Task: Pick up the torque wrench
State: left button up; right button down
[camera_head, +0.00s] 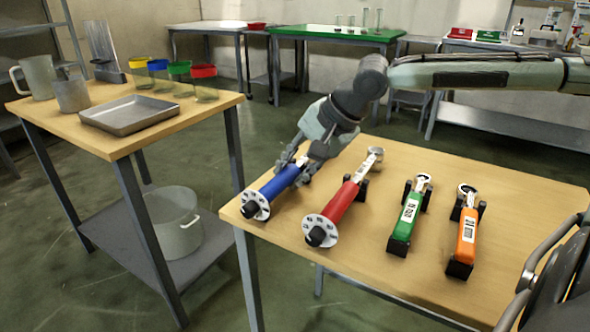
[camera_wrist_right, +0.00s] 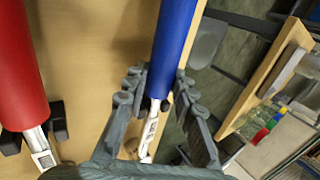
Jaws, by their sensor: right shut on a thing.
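Tools lie in a row on the wooden table (camera_head: 340,265). The leftmost has a blue handle (camera_head: 276,188) with a round, holed disc at its near end; its far part is hidden by my gripper. Beside it lies a similar tool with a red handle (camera_head: 340,201). My right gripper (camera_head: 293,174) is shut on the blue-handled tool, near where its handle meets the shaft. In the right wrist view, the fingers stand on both sides of the blue handle (camera_wrist_right: 175,45) and its silver shaft (camera_wrist_right: 150,130).
A green-handled tool (camera_head: 406,222) and an orange-handled one (camera_head: 466,237) lie further right on dark rests. Another table (camera_head: 130,143) at left holds a metal tray (camera_head: 128,116), jugs and colour-rimmed containers. A gap separates the two tables.

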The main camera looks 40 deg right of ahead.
jog(key=shift+r, duration=0.15)
jog(key=shift+w+r, duration=0.1)
jog(key=shift+r, duration=0.35)
notch_tip(320, 180, up, 3)
jog(key=shift+f+p, duration=0.1)
jog(key=shift+p, duration=0.3)
jog(key=shift+a+r, duration=0.1)
jog(key=shift+r, duration=0.2)
pick_arm(q)
jog(key=shift+x, duration=1)
pick_arm(e)
jog(key=w+a+r, duration=0.4)
jog(key=a+r, duration=0.2)
jog(key=a, duration=0.4)
jog(key=shift+w+a+r, duration=0.25)
jog(key=shift+w+r, duration=0.1)
pick_arm(q)
jog(key=shift+d, duration=0.2)
pick_arm(e)
jog(key=c, duration=1.8)
grip_release()
grip_shut()
